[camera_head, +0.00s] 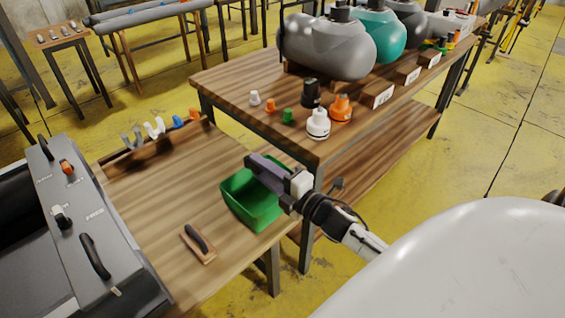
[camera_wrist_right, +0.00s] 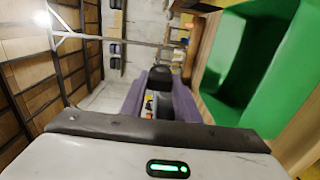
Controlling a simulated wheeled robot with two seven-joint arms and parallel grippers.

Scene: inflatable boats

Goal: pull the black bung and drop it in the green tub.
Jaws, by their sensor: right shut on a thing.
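The green tub (camera_head: 258,214) stands on the lower wooden bench in the head view. In the right wrist view its green wall (camera_wrist_right: 287,60) fills the upper right. My right gripper (camera_head: 264,168) is over the tub's back right part, with its purple fingers about level. It is shut on the black bung (camera_wrist_right: 161,77), whose dark rounded end shows between the fingers in the wrist view. The fingers hide the bung in the head view. I cannot tell the exact height above the tub. My left gripper is not in view.
A wooden block with a black handle (camera_head: 199,243) lies in front of the tub. A grey panel with handles and valves (camera_head: 84,222) is at left.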

